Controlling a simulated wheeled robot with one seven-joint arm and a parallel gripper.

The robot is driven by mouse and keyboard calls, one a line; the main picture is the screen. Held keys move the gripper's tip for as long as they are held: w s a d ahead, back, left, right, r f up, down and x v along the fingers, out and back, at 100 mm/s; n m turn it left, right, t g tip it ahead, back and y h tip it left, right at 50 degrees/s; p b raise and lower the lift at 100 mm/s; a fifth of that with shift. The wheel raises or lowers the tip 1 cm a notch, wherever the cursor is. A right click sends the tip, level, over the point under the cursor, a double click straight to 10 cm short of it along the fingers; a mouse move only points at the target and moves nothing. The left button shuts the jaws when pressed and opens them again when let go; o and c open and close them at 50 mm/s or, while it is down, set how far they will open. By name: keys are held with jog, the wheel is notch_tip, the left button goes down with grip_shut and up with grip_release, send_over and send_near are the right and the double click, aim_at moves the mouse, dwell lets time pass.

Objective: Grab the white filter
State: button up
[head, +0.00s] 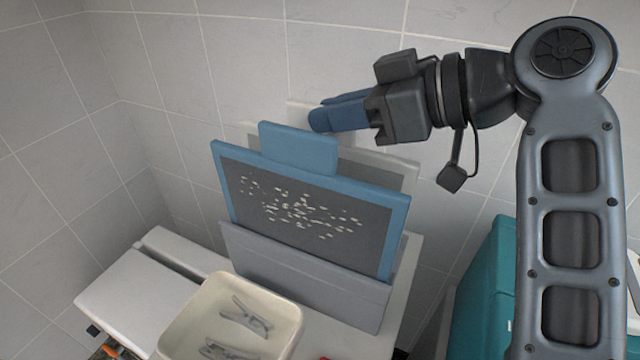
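The white filter (398,166) stands upright behind a blue-framed filter in the head view. Only its upper right part and a pale piece at its top left, probably its tab, show. The blue-framed filter (398,225) has a dark panel with pale flecks and a blue tab on top, and hides most of the white one. My gripper (325,115) is at the top of the white filter, its blue fingers pointing left and overlapping the pale piece. Whether the fingers touch it or are closed around it cannot be told.
A grey holder (300,280) encloses the lower part of the filters. A cream bin (180,335) with grey clips stands in front, beside a white ledge (135,298). A teal box (485,290) is at the right. Tiled walls close off the back and left.

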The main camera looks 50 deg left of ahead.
grip_shut()
dwell(0.3)
